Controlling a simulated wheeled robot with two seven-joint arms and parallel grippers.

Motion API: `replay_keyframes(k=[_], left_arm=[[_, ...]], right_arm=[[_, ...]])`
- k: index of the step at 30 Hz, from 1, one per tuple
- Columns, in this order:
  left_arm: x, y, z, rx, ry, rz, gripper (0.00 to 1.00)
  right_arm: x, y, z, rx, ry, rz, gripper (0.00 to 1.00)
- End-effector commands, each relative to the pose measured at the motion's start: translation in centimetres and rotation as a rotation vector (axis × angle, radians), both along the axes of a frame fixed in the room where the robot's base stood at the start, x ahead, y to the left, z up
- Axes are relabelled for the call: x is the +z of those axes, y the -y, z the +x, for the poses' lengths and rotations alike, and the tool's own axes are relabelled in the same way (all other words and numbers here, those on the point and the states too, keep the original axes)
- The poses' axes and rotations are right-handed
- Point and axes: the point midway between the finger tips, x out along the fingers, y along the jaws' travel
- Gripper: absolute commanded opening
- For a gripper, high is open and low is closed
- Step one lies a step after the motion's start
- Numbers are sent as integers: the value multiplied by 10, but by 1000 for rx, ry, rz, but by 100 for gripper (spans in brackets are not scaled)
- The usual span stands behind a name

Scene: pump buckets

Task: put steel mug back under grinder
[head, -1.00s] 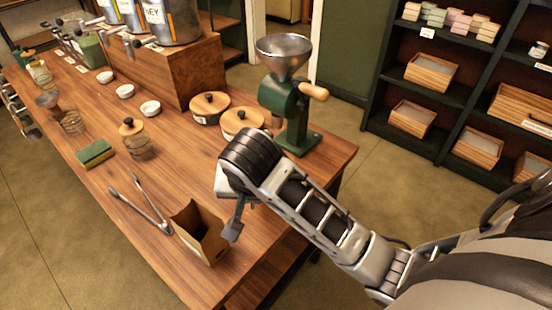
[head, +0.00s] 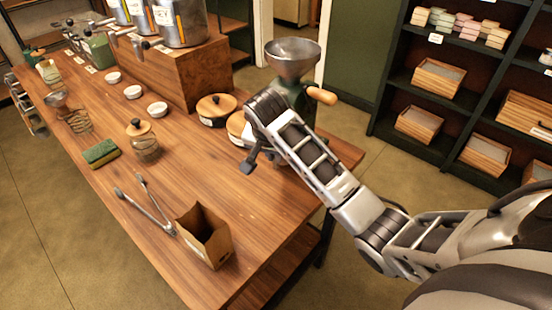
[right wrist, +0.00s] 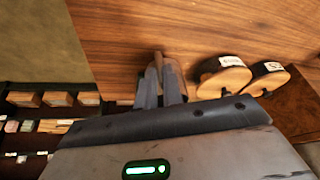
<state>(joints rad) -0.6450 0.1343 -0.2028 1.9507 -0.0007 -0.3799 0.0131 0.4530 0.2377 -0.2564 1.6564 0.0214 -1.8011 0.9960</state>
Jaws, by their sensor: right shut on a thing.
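The grinder (head: 292,62) stands at the right end of the wooden counter, with a steel hopper, a green body and a wooden crank knob. My right arm hides most of its body and its base. My right gripper (head: 249,163) is over the counter just left of the grinder; only a dark finger shows past the wrist. In the right wrist view, the gripper (right wrist: 161,88) is shut on what looks like the steel mug (right wrist: 174,72), a shiny piece reflecting the wood. Most of the mug is hidden by the fingers, and I cannot make it out in the head view.
Two round wood-lidded tins (head: 216,106) stand by the grinder, one partly behind my wrist. An open brown box (head: 204,240) and tongs (head: 146,208) lie toward the front. The counter's middle is clear.

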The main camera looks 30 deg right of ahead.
Motion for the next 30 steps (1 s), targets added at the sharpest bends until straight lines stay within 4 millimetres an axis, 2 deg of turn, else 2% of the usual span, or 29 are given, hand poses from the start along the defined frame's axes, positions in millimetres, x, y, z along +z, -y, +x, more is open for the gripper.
replay_keyframes(k=[5,12,24,25,27,30], left_arm=[[-1,-2,-2,3,-5,4,40],[2,-4,-2,5,-4,6,40],[-1,-4,-3,5,-8,7,40],[-1,-4,-3,5,-8,7,40],[-1,-4,-3,5,-8,7,40],[-1,-4,-3,5,-9,7,40]], right_arm=[[1,11,12,-3,2,-2,0],[-32,11,12,-1,-2,-1,0],[-38,11,12,0,0,0,0],[-38,11,12,0,-1,-1,17],[-38,11,12,0,-1,-1,30],[-37,11,12,0,0,0,30]])
